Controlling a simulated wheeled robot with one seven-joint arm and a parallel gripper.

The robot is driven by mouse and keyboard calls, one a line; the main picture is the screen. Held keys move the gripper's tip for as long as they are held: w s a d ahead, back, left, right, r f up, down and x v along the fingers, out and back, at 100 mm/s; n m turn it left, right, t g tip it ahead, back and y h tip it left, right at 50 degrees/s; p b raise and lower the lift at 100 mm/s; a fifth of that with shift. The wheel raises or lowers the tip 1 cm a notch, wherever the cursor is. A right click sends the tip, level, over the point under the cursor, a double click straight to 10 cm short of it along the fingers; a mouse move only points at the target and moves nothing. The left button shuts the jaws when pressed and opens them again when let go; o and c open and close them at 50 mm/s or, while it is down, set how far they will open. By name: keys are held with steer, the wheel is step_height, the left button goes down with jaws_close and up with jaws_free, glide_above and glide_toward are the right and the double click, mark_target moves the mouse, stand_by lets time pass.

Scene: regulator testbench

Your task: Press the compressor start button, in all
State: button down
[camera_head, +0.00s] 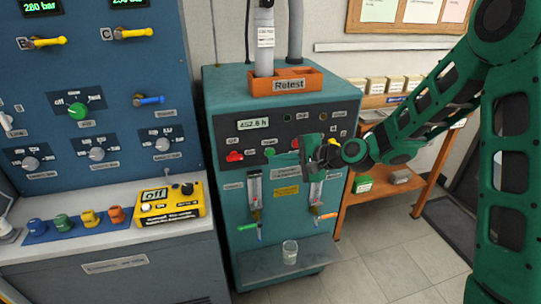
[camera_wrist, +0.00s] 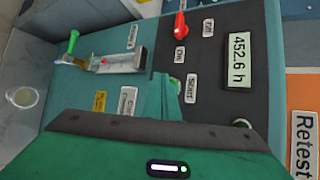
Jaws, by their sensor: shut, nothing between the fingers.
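The compressor is a teal cabinet (camera_head: 232,85) with a dark control panel and a display reading 452.6 h, also in the wrist view (camera_wrist: 239,60). The green start button (camera_head: 269,151) sits on that panel, right of the red switch (camera_head: 235,156). In the wrist view the "Start" label (camera_wrist: 190,89) is clear, but the button beside it is mostly hidden behind my fingers. My gripper (camera_head: 284,157) is shut and empty, its fingertips close to the button from the right. In the wrist view my gripper (camera_wrist: 160,78) points at the panel beside the label. I cannot tell whether it touches.
Two gauges with valves (camera_head: 255,197) hang below the panel, above a shelf (camera_head: 262,270) holding a glass jar (camera_head: 290,252). An orange "Retest" tray (camera_head: 297,80) stands on top. A blue test bench (camera_head: 95,90) is at left, a wooden shelf (camera_head: 385,195) at right.

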steer(key=shift+w, duration=0.2)
steer(key=shift+w+a+r, duration=0.1)
steer(key=shift+w, duration=0.05)
steer(key=shift+w+a, duration=0.15)
steer(key=shift+w, duration=0.3)
stand_by(0.9)
steer(key=shift+s, duration=0.15)
steer(key=shift+s+d, duration=0.3)
steer(key=shift+s, duration=0.4)
steer(key=shift+s+d, duration=0.2)
steer(key=shift+s, duration=0.6)
steer(key=shift+s+d, duration=0.25)
steer(key=shift+s, duration=0.6)
steer(key=shift+s+d, duration=0.2)
steer(key=shift+s, duration=0.6)
steer(key=shift+d, duration=0.1)
